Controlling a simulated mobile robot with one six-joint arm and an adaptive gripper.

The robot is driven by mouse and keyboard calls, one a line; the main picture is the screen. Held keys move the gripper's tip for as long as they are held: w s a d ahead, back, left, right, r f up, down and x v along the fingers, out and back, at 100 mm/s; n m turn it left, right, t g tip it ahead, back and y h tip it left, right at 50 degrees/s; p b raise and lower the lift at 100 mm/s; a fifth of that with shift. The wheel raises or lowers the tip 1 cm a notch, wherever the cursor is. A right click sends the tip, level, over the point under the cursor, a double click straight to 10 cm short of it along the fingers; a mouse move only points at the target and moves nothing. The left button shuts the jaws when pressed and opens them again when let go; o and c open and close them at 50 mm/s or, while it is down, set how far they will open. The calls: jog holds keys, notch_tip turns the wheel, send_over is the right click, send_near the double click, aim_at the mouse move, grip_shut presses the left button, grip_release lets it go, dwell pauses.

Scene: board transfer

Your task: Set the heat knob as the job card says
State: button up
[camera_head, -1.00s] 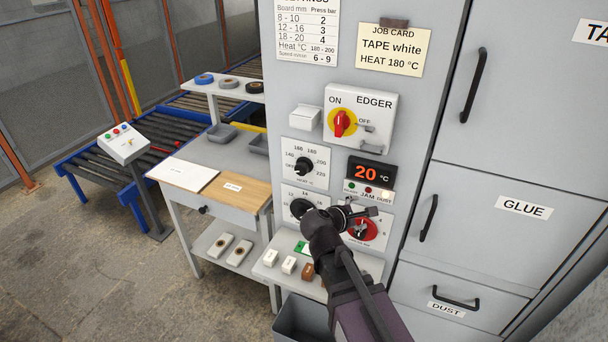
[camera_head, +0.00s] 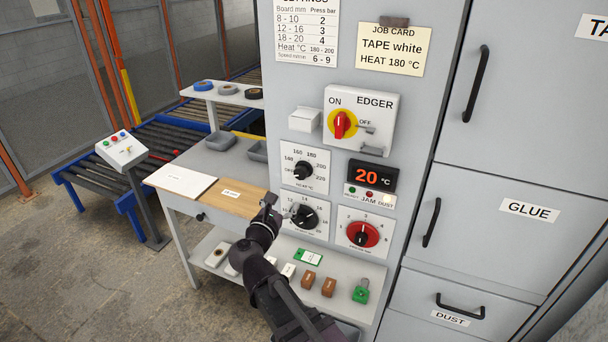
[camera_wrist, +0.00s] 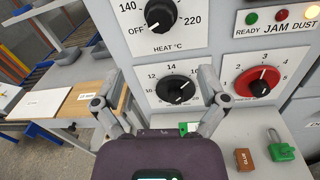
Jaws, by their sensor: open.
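The black heat knob (camera_head: 303,169) sits on a white dial plate marked OFF to 220, labelled HEAT °C; its pale mark seems to point lower left, toward OFF. It also shows at the top of the wrist view (camera_wrist: 160,13), partly cut off. The job card (camera_head: 394,50) reads TAPE white, HEAT 180 °C. The red display (camera_head: 371,175) reads 20 °C. My gripper (camera_head: 281,208) is open and empty, below and left of the heat knob, near the lower dial. In the wrist view its fingers (camera_wrist: 160,78) spread either side of that lower dial.
The lower black dial (camera_wrist: 176,88) and a red dial (camera_head: 362,234) are below the heat knob. The red EDGER switch (camera_head: 342,124) is above. A shelf (camera_head: 345,301) with small blocks and a green padlock (camera_head: 361,291) juts out below. A side table (camera_head: 235,195) stands left.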

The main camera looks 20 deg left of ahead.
aim_at(300, 175)
jog(key=shift+w, duration=0.15)
jog(key=w, duration=1.3)
jog(key=shift+w+d, duration=0.15)
jog(key=shift+w, duration=0.15)
jog(key=c, duration=1.1)
jog(key=shift+d, duration=0.25)
jog(key=shift+a, duration=0.2)
jog(key=shift+c, duration=0.2)
